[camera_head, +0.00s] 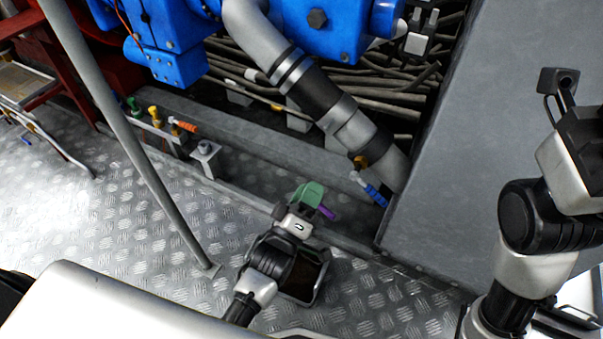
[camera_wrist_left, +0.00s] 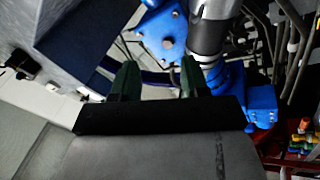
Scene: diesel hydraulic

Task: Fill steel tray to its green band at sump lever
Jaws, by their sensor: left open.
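My left gripper (camera_head: 308,194) is low over the deck in the head view, in front of the sill. In the left wrist view its two green fingers (camera_wrist_left: 160,80) stand apart with nothing between them. A lever with a purple handle (camera_head: 327,212) shows right beside it; I cannot tell whether they touch. A grey tray (camera_head: 317,292) with a dark brown inside sits on the deck, partly hidden under my left arm. No green band is visible on it. A blue-handled lever (camera_head: 371,191) is to the right. My right arm is at the right edge; its fingertips do not show.
Green, yellow (camera_head: 155,115) and orange-handled (camera_head: 184,125) levers stand along the sill at left. A large grey pipe (camera_head: 325,100) slopes down from the blue machine (camera_head: 320,25). A slanted grey post (camera_head: 125,130) and a grey panel (camera_head: 490,110) flank the area. The tread-plate deck at left is clear.

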